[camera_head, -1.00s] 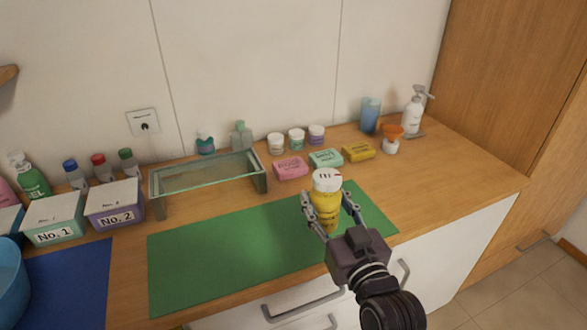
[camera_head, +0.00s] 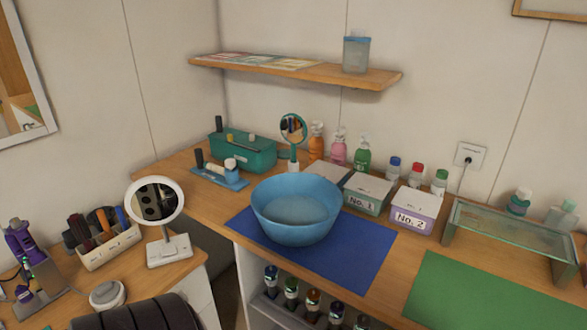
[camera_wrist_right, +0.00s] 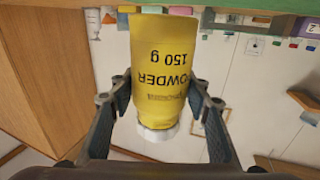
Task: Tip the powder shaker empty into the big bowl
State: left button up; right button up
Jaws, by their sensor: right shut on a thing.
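The big blue bowl (camera_head: 297,208) stands upright on the blue mat (camera_head: 355,258) in the head view, and its visible inside looks empty. The powder shaker (camera_wrist_right: 165,70) is yellow, with the words POWDER and 150 g, and a white top. In the right wrist view it sits between the two fingers of my right gripper (camera_wrist_right: 165,90), which is shut on it. The lettering appears upside down in that view. My right gripper and the shaker are outside the head view now. My left gripper is in neither current view.
Boxes No. 1 (camera_head: 362,202) and No. 2 (camera_head: 412,220) stand right of the bowl. A round mirror (camera_head: 292,130) and several bottles stand behind it. A glass riser (camera_head: 515,215) is farther right. A shelf (camera_head: 300,72) hangs above. The green mat (camera_head: 480,292) is bare where visible.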

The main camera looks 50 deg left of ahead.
aim_at(292, 209)
jog(key=k+j+u, duration=0.1)
jog(key=u, duration=0.3)
jog(key=k+j+u, duration=0.2)
jog(key=u, duration=0.15)
